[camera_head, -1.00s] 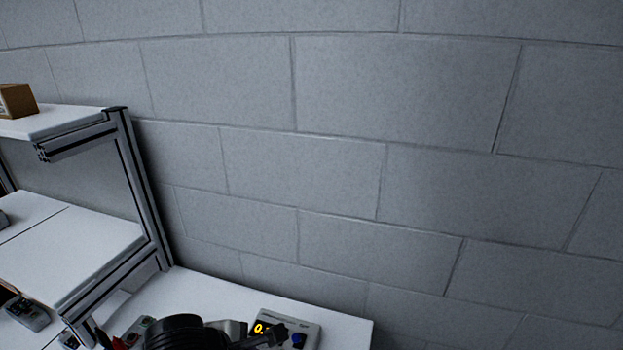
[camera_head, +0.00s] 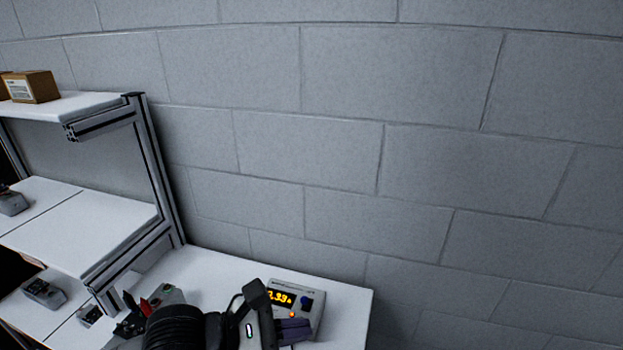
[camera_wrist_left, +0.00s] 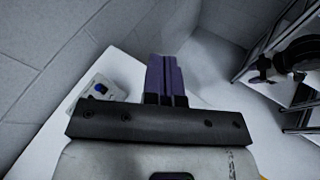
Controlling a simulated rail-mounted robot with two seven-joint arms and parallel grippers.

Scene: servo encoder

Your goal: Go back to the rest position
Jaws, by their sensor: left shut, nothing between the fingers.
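My left gripper (camera_head: 294,331) is at the bottom of the head view, over the white table and just in front of a grey box with a lit yellow display (camera_head: 300,299). In the left wrist view its purple fingers (camera_wrist_left: 167,75) are together and empty. The box (camera_wrist_left: 98,92) also shows there, to the left of the fingers and apart from them. In the left wrist view a dark arm (camera_wrist_left: 285,62) stands at the upper right, by the shelf frame. My right gripper cannot be made out.
A metal-framed shelf (camera_head: 155,165) stands at the left, with a cardboard box (camera_head: 34,87) on top. Small grey devices (camera_head: 44,293) lie at the lower left. A grey block wall (camera_head: 400,150) closes off the back. The table's right end (camera_head: 352,300) is bare.

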